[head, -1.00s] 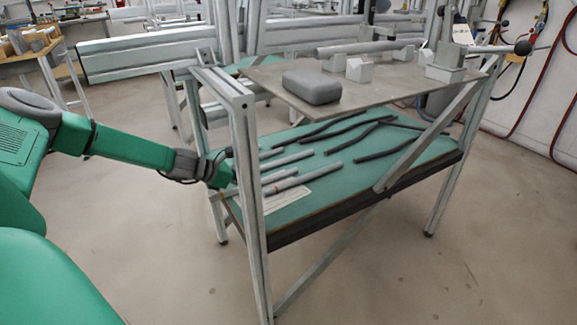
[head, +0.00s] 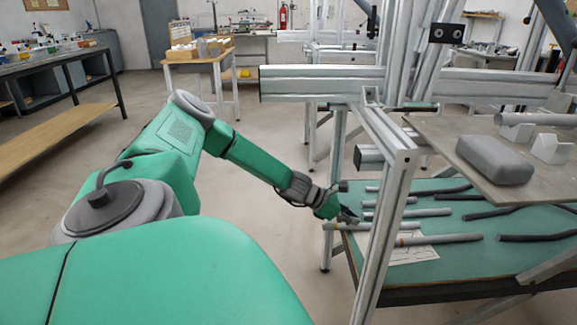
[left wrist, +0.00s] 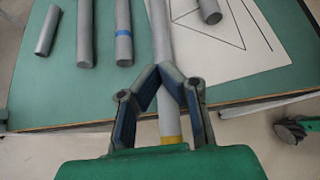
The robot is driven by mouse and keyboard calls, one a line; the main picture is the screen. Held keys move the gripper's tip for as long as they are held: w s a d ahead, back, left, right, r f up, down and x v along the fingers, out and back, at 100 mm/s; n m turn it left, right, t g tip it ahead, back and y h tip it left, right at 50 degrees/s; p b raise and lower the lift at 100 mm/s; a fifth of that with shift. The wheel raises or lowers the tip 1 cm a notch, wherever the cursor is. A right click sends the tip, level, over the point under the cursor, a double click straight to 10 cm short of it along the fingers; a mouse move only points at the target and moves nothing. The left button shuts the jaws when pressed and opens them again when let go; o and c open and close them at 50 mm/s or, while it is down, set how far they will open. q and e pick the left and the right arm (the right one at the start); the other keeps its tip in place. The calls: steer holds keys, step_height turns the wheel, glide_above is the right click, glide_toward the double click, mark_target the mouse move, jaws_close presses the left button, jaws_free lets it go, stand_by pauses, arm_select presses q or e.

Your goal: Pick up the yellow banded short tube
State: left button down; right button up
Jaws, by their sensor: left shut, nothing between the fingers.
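The yellow banded short tube is a grey tube with a yellow band (left wrist: 174,140) in the left wrist view. It runs from the green table top past the table's edge, toward my palm. In the head view a grey tube (head: 350,226) sticks out over the left table edge, below my left gripper (head: 350,216); its band cannot be made out there. In the left wrist view my left gripper (left wrist: 161,70) is shut and empty, its fingertips together in front of the tube and hiding part of it. My right gripper is not in view.
A blue banded tube (left wrist: 123,33) and other grey tubes lie nearby on the green table (head: 345,250). A paper sheet with drawn lines (left wrist: 240,45) lies to the right. A metal frame post (head: 388,215) stands close by the gripper. An upper shelf (head: 435,140) holds a grey block.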

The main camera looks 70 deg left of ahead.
arm_select(q)
steer(key=s+a+p, duration=0.3)
steer(key=s, duration=0.6)
steer(key=s+a+p, duration=0.3)
steer(key=s+a, duration=0.1)
steer(key=s, duration=0.5)
steer(key=shift+s+r, duration=0.25)
steer(key=shift+s, duration=0.1)
steer(key=d+f+m+g, duration=0.2)
steer(key=d+m+g, duration=0.15)
steer(key=d, duration=0.55)
steer(key=w+d+f+m+g+h, duration=0.1)
steer(key=d+f+m+g, duration=0.1)
steer(key=d+m, duration=0.5)
steer(key=d+f+m+g, duration=0.2)
steer(key=d+m+g, duration=0.1)
steer(key=d, duration=0.8)
steer(key=s+d+r+m+y, duration=0.2)
steer(key=s+d+m, duration=0.2)
steer(key=m, duration=0.5)
steer(key=s+d+r+m+g+y, duration=0.1)
steer(key=s+d+m+y, duration=0.2)
steer(key=s+d+m, duration=0.2)
steer(key=s+m, duration=0.3)
steer(key=m, duration=0.1)
steer(key=shift+d+r+m, duration=0.2)
steer(key=shift+r+m, duration=0.15)
